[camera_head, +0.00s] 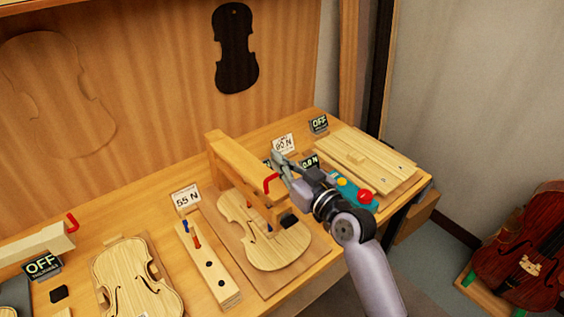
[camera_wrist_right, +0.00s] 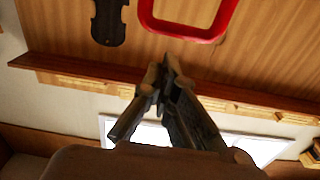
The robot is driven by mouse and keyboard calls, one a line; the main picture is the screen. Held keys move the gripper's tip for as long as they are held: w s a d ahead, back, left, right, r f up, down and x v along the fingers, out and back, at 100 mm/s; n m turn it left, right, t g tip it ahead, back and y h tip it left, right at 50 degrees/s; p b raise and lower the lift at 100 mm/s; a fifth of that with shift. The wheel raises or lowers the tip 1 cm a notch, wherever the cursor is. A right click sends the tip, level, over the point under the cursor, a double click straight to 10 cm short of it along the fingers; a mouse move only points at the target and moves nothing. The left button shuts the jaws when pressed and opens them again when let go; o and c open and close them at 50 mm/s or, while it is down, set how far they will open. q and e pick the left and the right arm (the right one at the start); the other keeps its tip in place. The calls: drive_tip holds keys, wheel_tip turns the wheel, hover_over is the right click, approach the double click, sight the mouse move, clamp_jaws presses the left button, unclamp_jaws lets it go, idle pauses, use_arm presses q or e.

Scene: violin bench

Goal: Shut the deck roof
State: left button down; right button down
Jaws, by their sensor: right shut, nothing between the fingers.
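A wooden beam-like cover (camera_head: 240,160) with a red handle (camera_head: 272,183) at its near end stands over a pale violin plate (camera_head: 270,247); it is likely the deck roof. I cannot tell whether it is fully lowered. My right gripper (camera_head: 277,160) is shut and empty, close to the red handle. The gripper and arm hide part of the cover's right side. In the right wrist view the gripper (camera_wrist_right: 168,72) shows shut, with the red handle (camera_wrist_right: 188,28) beyond its tips and apart from them in the picture. My left gripper is not in view.
A similar beam with a red handle (camera_head: 72,222) is at the left. Several small signs, a wooden block with tools (camera_head: 215,268), another violin plate (camera_head: 138,280) and a teal box with buttons (camera_head: 352,192) crowd the bench. A flat wooden board (camera_head: 375,155) lies at the right.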

sight(285, 192)
drive_tip(key=shift+s+d+f, duration=0.15)
drive_tip(key=shift+s+f, duration=0.05)
drive_tip(key=shift+f, duration=0.2)
drive_tip(key=shift+s+d+f, duration=0.1)
drive_tip(key=shift+s+f, duration=0.1)
drive_tip(key=shift+f, duration=0.2)
drive_tip(key=shift+t+y, duration=0.5)
drive_tip(key=shift+t, duration=0.2)
drive_tip(key=f+b, duration=0.1)
drive_tip(key=b, duration=0.2)
drive_tip(key=f+b, duration=0.2)
drive_tip(key=b, duration=0.1)
drive_tip(key=s+f+b, duration=0.1)
drive_tip(key=f+b, duration=0.1)
drive_tip(key=b, duration=0.2)
drive_tip(key=shift+d, duration=0.25)
drive_tip(key=shift+f, duration=0.1)
